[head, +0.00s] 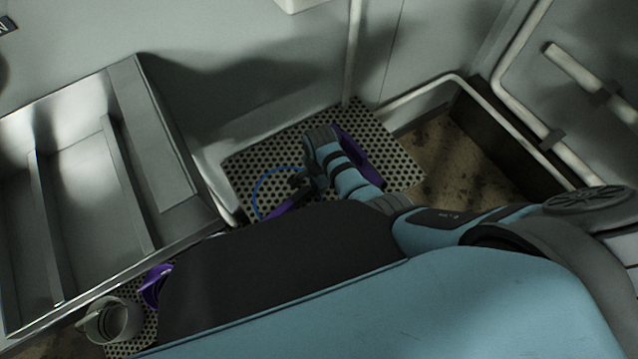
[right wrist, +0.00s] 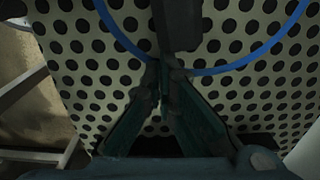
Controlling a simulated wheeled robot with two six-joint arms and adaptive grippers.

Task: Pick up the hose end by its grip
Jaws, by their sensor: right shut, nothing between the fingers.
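A thin blue hose (head: 262,186) curves over the perforated plate at the left of my right gripper (head: 299,182). In the right wrist view the blue hose (right wrist: 240,62) crosses the top on both sides of the fingers. A dark upright piece (right wrist: 178,25) stands just beyond the fingertips (right wrist: 165,70); it may be the hose end's grip, but I cannot tell for sure. My right gripper is shut and empty, with its tips close to that dark piece. Whether they touch is unclear. My left gripper is not in view.
The perforated plate (head: 250,160) lies below my right gripper. White pipes (head: 520,110) run along the right.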

